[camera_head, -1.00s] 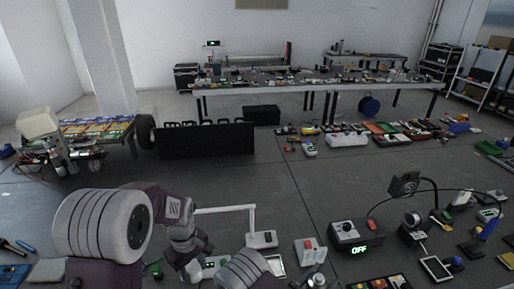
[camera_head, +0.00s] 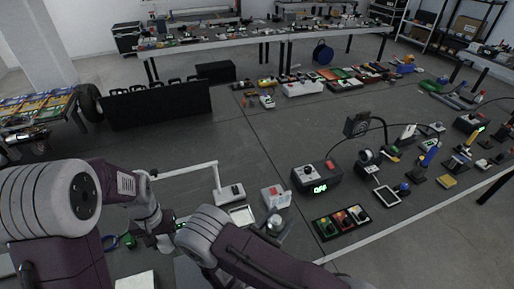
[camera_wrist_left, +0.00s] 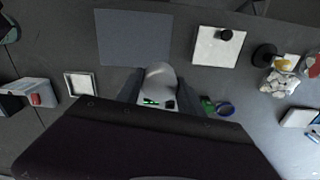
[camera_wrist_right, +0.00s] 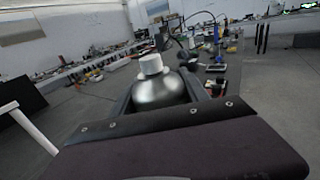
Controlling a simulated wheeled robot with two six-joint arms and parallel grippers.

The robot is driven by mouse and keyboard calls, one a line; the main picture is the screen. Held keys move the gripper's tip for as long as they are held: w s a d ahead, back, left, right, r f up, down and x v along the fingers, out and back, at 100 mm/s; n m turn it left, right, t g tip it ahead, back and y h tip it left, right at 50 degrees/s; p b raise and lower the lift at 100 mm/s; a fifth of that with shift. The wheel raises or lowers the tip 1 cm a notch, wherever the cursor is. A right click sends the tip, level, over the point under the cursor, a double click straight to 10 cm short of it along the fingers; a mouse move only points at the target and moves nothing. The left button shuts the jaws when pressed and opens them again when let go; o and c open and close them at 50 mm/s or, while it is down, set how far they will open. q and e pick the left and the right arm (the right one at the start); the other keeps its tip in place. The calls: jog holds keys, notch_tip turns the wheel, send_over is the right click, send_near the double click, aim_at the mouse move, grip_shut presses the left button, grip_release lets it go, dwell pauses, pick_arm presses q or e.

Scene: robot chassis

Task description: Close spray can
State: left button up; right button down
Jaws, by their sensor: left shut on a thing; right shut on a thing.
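The spray can shows in the right wrist view as a rounded silver body (camera_wrist_right: 160,92) with a white top piece (camera_wrist_right: 150,65). My right gripper (camera_wrist_right: 163,88) is shut on this body, one finger on each side. In the head view the silver can (camera_head: 273,224) is small, beside my right arm, which hides much of that gripper. My left gripper (camera_wrist_left: 158,85) is shut on a pale, rounded piece (camera_wrist_left: 160,73), probably the can's cap. In the head view my left gripper (camera_head: 165,243) is left of the can and apart from it.
A white-and-red box (camera_head: 276,197), a white-armed lamp (camera_head: 230,193) and a black unit reading OFF (camera_head: 316,180) stand near the can. A tray of coloured buttons (camera_head: 340,222) lies to the right. A grey mat (camera_wrist_left: 133,37) has clear space.

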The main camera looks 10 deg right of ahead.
jog(key=w+a+r+n+t+y, duration=0.1)
jog(key=a+n+t+y, duration=0.2)
jog(key=a, duration=1)
jog(key=shift+w+r+y, duration=0.2)
jog(key=shift+r+y, duration=0.05)
jog(key=shift+y, duration=0.15)
pick_arm(q)
jog(key=shift+s, duration=0.4)
jog(key=r, duration=0.1)
jog(key=d+r, duration=0.1)
jog(key=w+r, duration=0.1)
jog(key=shift+d+r, duration=0.4)
jog(key=d+r+m, duration=0.3)
jog(key=d+r, duration=0.1)
jog(key=d, duration=0.5)
jog(key=d+r+m, duration=0.3)
jog(key=d+r, duration=0.1)
jog(key=d, duration=0.6)
jog(key=shift+d+r, duration=0.2)
jog(key=shift+d, duration=0.05)
jog(key=shift+f, duration=0.1)
